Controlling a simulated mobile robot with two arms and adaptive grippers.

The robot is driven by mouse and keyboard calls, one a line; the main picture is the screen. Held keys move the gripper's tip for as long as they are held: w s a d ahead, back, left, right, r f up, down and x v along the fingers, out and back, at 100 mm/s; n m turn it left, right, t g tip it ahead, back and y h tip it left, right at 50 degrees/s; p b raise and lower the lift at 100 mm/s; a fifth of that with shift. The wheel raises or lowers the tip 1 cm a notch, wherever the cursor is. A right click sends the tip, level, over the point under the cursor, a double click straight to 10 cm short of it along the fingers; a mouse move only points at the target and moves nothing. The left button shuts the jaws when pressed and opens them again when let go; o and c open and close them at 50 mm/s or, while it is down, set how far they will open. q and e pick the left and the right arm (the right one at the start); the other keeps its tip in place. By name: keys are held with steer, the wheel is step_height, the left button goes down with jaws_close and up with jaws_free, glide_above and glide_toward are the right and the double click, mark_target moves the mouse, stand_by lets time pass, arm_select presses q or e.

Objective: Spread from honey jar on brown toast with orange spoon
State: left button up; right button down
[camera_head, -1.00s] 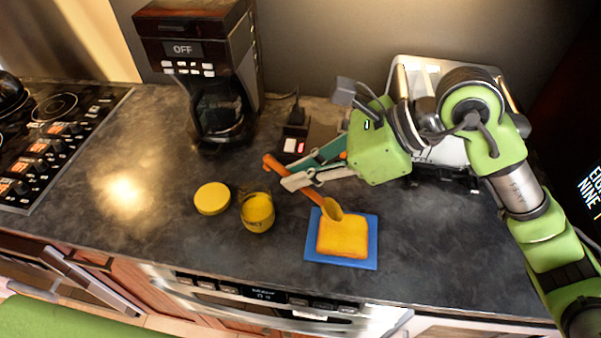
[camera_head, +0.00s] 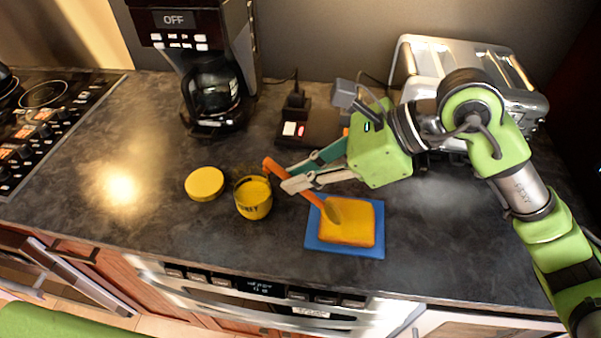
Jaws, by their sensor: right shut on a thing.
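The honey jar (camera_head: 253,199) stands open on the dark counter, with yellow honey inside. Its yellow lid (camera_head: 204,184) lies flat to its left. The toast (camera_head: 346,226) lies on a blue board (camera_head: 375,252) to the right of the jar, and its top is covered in yellow-orange. The orange spoon (camera_head: 297,184) slants down to the right, its bowl over the toast's upper left part. I cannot tell whether it touches the toast. My right gripper (camera_head: 291,179) is shut on the spoon's handle, above and between jar and board. My left gripper is not in view.
A coffee maker (camera_head: 212,75) stands at the back, with a small dark device (camera_head: 306,127) beside it. A silver toaster (camera_head: 465,65) is behind my right arm. A cooktop (camera_head: 45,120) is at the left. The counter's front is clear.

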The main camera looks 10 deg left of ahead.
mark_target(310, 192)
steer(key=shift+f+b, duration=1.2)
steer(key=shift+b, duration=0.15)
stand_by(1.3)
steer(key=shift+b, duration=0.35)
stand_by(0.3)
steer(key=shift+f+b, duration=0.15)
steer(key=shift+b, duration=0.25)
steer(key=shift+s, duration=0.1)
steer(key=shift+d, duration=0.15)
steer(key=shift+d+b, duration=0.35)
steer(key=shift+d, duration=0.95)
